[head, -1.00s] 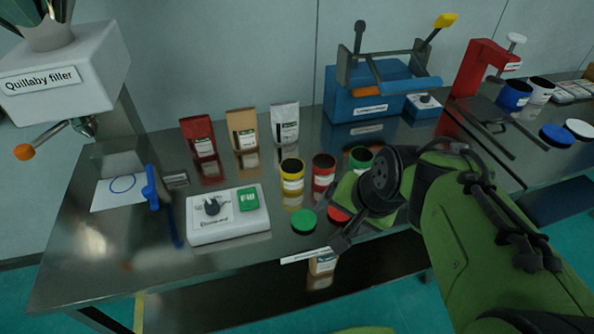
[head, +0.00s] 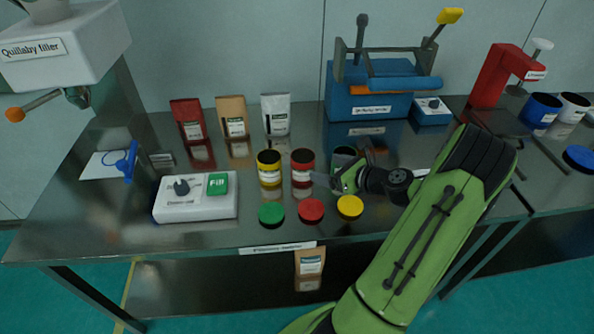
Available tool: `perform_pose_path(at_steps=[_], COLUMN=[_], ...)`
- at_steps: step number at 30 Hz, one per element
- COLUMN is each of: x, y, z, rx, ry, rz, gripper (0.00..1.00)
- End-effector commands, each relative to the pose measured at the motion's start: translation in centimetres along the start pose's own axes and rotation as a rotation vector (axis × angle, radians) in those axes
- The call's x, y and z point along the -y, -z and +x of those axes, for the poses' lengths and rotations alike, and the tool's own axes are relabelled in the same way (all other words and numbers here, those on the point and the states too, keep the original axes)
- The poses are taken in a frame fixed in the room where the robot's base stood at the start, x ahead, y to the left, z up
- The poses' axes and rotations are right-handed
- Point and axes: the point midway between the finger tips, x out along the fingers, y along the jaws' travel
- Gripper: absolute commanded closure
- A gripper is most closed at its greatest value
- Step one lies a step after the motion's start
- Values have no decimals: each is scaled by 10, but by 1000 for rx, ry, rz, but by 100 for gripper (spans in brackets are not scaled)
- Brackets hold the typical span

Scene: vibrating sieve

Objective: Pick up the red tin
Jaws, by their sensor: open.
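The red tin (head: 302,166) stands upright and uncovered on the steel bench, with a white label on its front. It stands between the yellow tin (head: 269,168) on its left and the green tin (head: 342,158) on its right. My gripper (head: 322,178) is open, just right of the red tin and pointing left towards it. Its fingers are small and blurred here, and I cannot tell whether they touch the tin. My gripper and wrist partly hide the green tin.
Green (head: 271,213), red (head: 311,210) and yellow (head: 350,206) lids lie in front of the tins. A white control box (head: 196,197) is at left. Red, brown and white pouches (head: 276,115) stand behind. A blue sealing machine (head: 368,100) stands at the back.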

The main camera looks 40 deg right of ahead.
Motion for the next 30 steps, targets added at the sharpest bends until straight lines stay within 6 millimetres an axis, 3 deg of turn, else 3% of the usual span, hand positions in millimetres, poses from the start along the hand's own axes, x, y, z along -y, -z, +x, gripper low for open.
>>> perform_pose_path(at_steps=[3, 6, 11, 18, 26, 30], x=[-1, -1, 0, 1, 2, 2], y=[3, 3, 3, 4, 2, 2], z=[32, 52, 70, 112, 114, 114], rx=[-1, -3, -3, -3, -3, -4], ry=[-5, -3, -2, -3, 0, -1], rz=[-3, -3, -3, -4, -2, -2], gripper=[13, 13, 13, 13, 15, 36])
